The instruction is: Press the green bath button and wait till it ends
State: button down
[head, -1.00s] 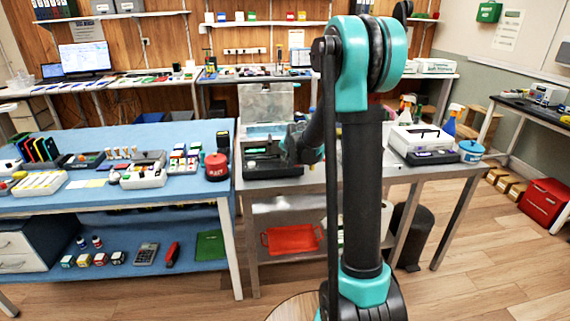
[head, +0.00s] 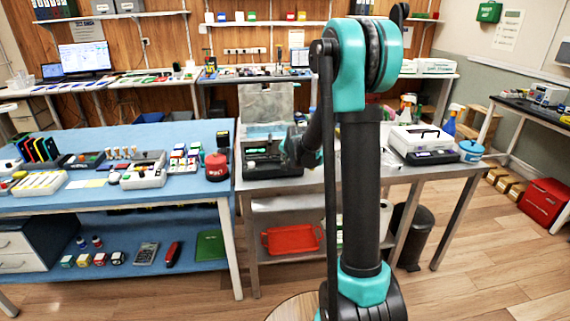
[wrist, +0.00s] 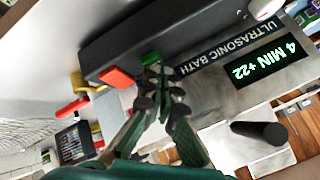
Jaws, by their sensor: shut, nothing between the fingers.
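The ultrasonic bath (head: 285,170) stands on the metal table, with a clear raised lid behind it. In the wrist view its dark body (wrist: 150,35) carries the label "ULTRASONIC BATH". Its display (wrist: 262,62) reads "4 MIN +22" in green. The green button (wrist: 151,58) is beside the red button (wrist: 117,77) on the front panel. My gripper (wrist: 153,70) is shut and empty, with its fingertips right at the green button and partly covering it. I cannot tell whether they touch or press it. In the head view my gripper (head: 292,147) is in front of the bath.
A blue table (head: 110,205) on the left holds trays, stamps and a red round container (head: 216,167). A white device (head: 420,138) and a blue-lidded tub (head: 471,151) stand to the right.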

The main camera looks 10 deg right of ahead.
jog(key=shift+f, duration=0.25)
jog(key=shift+r, duration=0.1)
dwell(0.5)
jog(key=shift+r, duration=0.75)
jog(key=shift+r, duration=2.55)
jog(key=s+d+f+n+g, duration=0.1)
jog(key=s+f, duration=0.3)
jog(key=s, duration=0.9)
jog(key=s+d+f+n+g, duration=0.1)
jog(key=s+f+n, duration=0.3)
jog(key=s, duration=1)
jog(key=s+d+f+n+g+h, duration=0.1)
jog(key=s+d+f+n+g, duration=0.1)
jog(key=s, duration=1.2)
notch_tip(320, 180, down, 2)
jog(key=shift+n+g, duration=0.4)
jog(key=shift+g, duration=0.1)
jog(key=shift+w, duration=0.1)
